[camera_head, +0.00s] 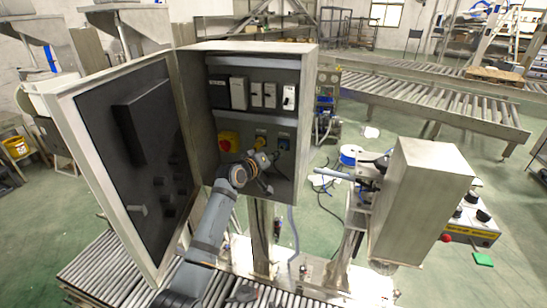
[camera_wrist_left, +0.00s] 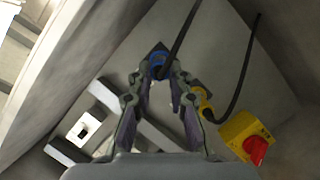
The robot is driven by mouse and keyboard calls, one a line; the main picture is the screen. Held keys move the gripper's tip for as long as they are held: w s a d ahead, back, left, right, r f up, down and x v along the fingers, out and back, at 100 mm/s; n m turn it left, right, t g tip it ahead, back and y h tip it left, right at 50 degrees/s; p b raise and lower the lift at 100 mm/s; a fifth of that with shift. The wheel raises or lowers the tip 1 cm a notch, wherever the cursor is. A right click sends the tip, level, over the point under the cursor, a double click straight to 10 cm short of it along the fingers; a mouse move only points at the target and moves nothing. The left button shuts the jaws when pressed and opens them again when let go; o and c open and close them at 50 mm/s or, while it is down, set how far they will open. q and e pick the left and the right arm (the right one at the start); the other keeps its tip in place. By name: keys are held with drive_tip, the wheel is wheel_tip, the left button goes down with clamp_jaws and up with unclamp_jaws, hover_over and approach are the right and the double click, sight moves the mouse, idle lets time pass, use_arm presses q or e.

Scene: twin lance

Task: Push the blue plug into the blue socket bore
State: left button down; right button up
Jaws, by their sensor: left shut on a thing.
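The blue plug (camera_wrist_left: 157,68) is between the fingertips of my left gripper (camera_wrist_left: 161,78) in the left wrist view, with a black cable running up from it. A dark square plate (camera_wrist_left: 158,48) shows behind the plug; whether the plug is in the bore or just in front of it I cannot tell. In the head view my left gripper (camera_head: 268,163) is shut inside the open cabinet, just below the blue socket (camera_head: 284,142). The plug is too small to make out there. My right gripper is not in view.
The yellow plug (camera_wrist_left: 203,103) with its own cable is close beside my right-hand finger in the wrist view. A yellow box with a red knob (camera_wrist_left: 257,149) is further right. The cabinet door (camera_head: 125,155) stands open at left. A grey box (camera_head: 425,200) stands at right.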

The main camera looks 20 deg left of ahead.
use_arm(q)
drive_tip(key=shift+w+b, duration=0.75)
drive_tip(key=shift+w, duration=0.7)
idle(1.5)
drive_tip(key=c, duration=1)
unclamp_jaws()
drive_tip(key=v, duration=1.2)
